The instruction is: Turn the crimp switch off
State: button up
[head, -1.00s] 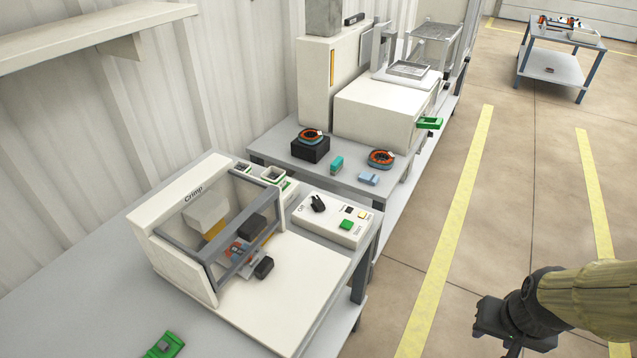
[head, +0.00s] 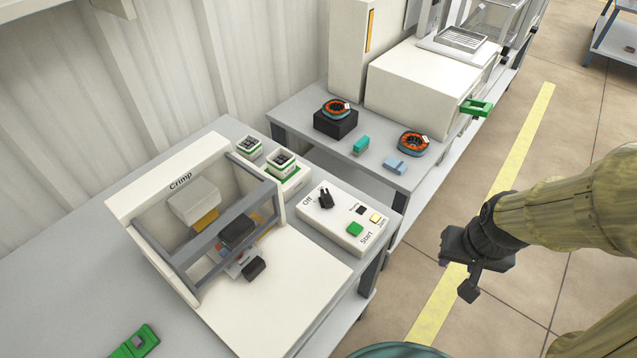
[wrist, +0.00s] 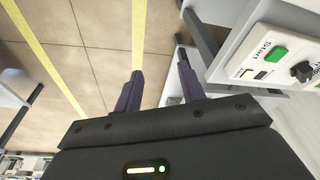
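The crimp switch (head: 326,199) is a black rotary knob on the white control box (head: 335,225) beside the crimp machine (head: 195,215). An "Off" label is printed at its left; its exact setting is hard to read. The box also carries a green Start button (head: 354,229). My gripper (head: 462,275) hangs over the floor to the right of the table, apart from the box. In the wrist view my gripper (wrist: 158,85) has its two fingers spread with nothing between them. The knob (wrist: 301,71) shows at the right edge there.
Behind is another grey table (head: 290,112) with orange coils (head: 412,143), a teal part (head: 361,145) and a light blue part (head: 395,164). A green part (head: 135,342) lies at the near left. A green tray (head: 476,107) juts from a white machine. The floor at right is open.

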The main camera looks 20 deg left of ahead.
jog(key=shift+w, duration=0.15)
jog(key=w+a+r+n+g+p, duration=0.1)
jog(key=w+a+r+n+p, duration=0.3)
jog(key=w+a+r+p, duration=0.85)
jog(key=a+n+g+p, duration=0.1)
jog(key=a+n+p, duration=0.1)
jog(key=a+p, duration=1.4)
jog(key=shift+w+a+f+n+g, duration=0.2)
jog(key=shift+a+n+g, duration=0.1)
jog(key=shift+a, duration=0.2)
